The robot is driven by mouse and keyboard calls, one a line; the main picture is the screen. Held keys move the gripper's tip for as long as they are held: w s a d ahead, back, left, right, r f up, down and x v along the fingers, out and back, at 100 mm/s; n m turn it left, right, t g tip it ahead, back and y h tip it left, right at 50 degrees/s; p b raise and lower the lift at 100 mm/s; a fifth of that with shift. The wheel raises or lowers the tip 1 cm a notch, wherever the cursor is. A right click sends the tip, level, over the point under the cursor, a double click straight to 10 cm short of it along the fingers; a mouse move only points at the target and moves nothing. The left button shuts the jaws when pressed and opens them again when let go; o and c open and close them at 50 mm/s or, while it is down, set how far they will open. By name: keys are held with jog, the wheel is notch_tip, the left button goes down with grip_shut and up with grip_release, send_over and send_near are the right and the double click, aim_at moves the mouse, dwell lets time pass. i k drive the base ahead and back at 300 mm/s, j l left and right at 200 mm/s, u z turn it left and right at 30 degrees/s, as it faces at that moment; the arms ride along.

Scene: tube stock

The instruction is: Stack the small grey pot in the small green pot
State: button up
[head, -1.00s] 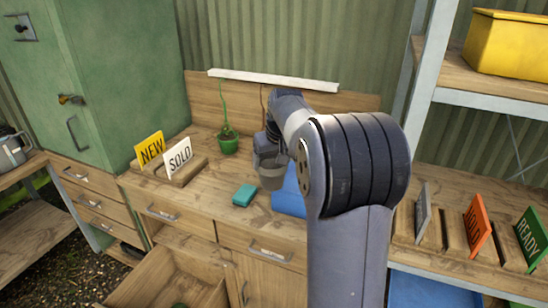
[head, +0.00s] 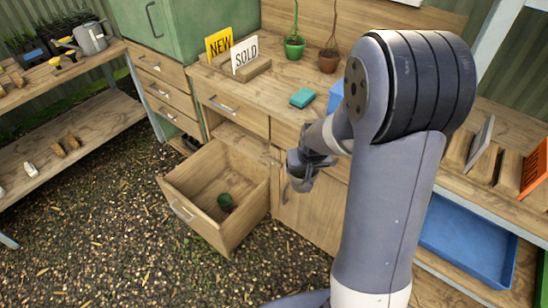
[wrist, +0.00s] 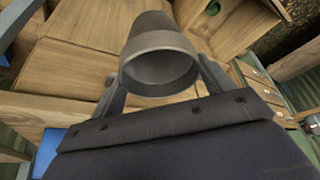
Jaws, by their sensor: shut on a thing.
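My gripper (head: 305,168) is in front of the bench cabinet, just right of the open drawer in the head view. In the wrist view my gripper (wrist: 163,84) is shut on the small grey pot (wrist: 158,66), its fingers on either side and the pot's open mouth facing the camera. In the head view the grey pot is hard to make out against the gripper. The small green pot (head: 225,202) sits on the floor of the open drawer, towards its right side. My gripper is apart from it, to its upper right.
The open wooden drawer (head: 190,217) juts out over the gravel. On the bench stand a green pot with a plant (head: 294,47), a brown pot (head: 329,61), a teal block (head: 302,97) and NEW and SOLD signs (head: 244,54). A blue tray (head: 468,240) lies at right.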

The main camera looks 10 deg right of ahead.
aim_at(225, 204)
jog(key=k+l+z, duration=0.1)
jog(key=k+z, duration=0.2)
jog(key=k, duration=0.35)
jog(key=j+z, duration=0.1)
jog(key=z, duration=1.4)
jog(key=j, duration=0.6)
jog(key=k+j, duration=0.1)
jog(key=j, duration=0.5)
jog(key=k+j+z, duration=0.1)
jog(key=j, duration=1.15)
jog(key=k+j, duration=0.15)
jog(key=j, duration=1.05)
jog(key=k+j+z, duration=0.1)
jog(key=j, duration=0.5)
jog(key=k, duration=0.05)
